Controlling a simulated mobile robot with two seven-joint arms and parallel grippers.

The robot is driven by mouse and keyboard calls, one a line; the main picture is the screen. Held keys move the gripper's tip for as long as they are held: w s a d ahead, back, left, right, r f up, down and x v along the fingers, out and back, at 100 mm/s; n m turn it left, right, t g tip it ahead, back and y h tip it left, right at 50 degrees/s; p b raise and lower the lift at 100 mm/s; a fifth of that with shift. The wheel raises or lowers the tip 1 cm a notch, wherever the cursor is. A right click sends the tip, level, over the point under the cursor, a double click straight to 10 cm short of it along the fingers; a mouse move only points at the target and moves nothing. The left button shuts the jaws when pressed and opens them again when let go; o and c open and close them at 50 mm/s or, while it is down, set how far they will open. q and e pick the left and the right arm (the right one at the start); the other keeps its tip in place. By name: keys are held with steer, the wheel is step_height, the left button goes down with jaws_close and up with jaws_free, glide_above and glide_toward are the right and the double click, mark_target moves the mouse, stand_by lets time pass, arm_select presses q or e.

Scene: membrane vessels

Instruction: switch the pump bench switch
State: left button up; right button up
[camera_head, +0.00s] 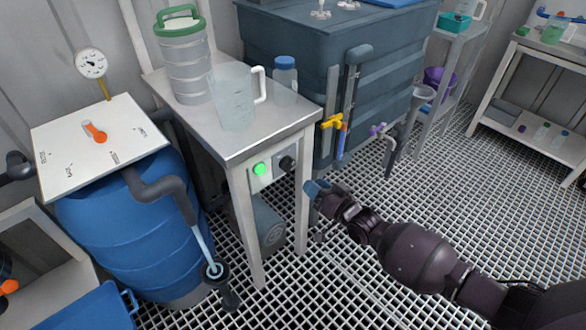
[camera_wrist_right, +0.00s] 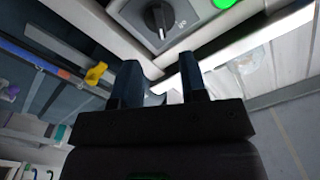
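The pump bench switch is a black rotary knob on a grey plate (camera_wrist_right: 160,20), at the top of the right wrist view. In the head view the switch (camera_head: 287,162) sits on the front of the steel bench, right of a lit green lamp (camera_head: 260,169). White marks are printed beside the knob. My right gripper (camera_head: 314,188) is just in front of and below the switch. In the wrist view its two dark fingers (camera_wrist_right: 160,72) are apart and empty, pointing toward the knob without touching it. My left gripper does not show.
The bench top (camera_head: 240,130) holds a clear jug (camera_head: 232,98), a green-lidded vessel (camera_head: 185,60) and a blue-capped bottle (camera_head: 285,75). A dark blue tank (camera_head: 290,50) with a yellow valve (camera_head: 332,122) stands right of the switch. A blue drum (camera_head: 130,225) is at left.

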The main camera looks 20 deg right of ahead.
mark_target(291, 167)
steer(key=x, duration=0.2)
steer(key=b+x, duration=0.1)
steer(key=x, duration=0.4)
steer(key=shift+w+a+f+b, duration=0.1)
steer(key=shift+w+f+b, duration=0.15)
steer(key=shift+f+b, duration=0.05)
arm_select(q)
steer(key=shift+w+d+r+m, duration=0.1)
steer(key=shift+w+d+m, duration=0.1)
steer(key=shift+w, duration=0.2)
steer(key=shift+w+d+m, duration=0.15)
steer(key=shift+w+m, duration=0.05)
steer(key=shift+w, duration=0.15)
arm_select(e)
steer(key=shift+w+a+r, duration=0.2)
steer(key=shift+w, duration=0.35)
jaws_close()
